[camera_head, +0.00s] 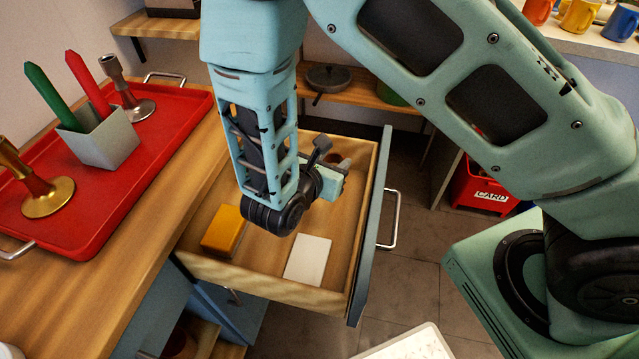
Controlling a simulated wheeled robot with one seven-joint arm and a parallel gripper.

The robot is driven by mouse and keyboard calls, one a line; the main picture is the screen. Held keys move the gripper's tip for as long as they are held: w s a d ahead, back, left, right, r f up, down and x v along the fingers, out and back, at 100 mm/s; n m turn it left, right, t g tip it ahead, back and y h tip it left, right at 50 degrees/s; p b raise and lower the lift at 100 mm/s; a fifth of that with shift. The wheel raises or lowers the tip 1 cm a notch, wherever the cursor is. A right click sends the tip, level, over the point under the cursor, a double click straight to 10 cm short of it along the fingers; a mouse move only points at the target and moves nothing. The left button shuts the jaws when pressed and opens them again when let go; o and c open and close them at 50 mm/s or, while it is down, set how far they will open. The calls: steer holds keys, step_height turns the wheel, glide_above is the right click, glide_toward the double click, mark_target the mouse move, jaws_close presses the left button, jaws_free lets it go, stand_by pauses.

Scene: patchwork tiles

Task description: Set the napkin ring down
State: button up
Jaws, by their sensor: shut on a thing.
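My gripper (338,169) is over the far part of an open wooden drawer (272,288). It is shut on the napkin ring (332,157), a small brownish thing that shows only in part at the jaws. The wrist and fingers hide most of it. I cannot tell whether it touches the drawer floor or hangs a little above it.
A yellow block (223,230) and a white block (308,259) lie in the drawer's near half. A red tray (100,222) on the counter at left holds candlesticks and a grey box with candles. A red crate (484,190) stands at right. The drawer floor between is clear.

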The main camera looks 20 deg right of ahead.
steer(key=shift+f, duration=2.5)
steer(key=shift+f, duration=0.1)
steer(key=shift+f+b, duration=0.15)
steer(key=shift+b, duration=0.15)
steer(key=o, duration=0.9)
steer(key=shift+o, duration=0.2)
steer(key=shift+r, duration=0.25)
steer(key=v, duration=1.2)
steer(key=shift+r, duration=0.1)
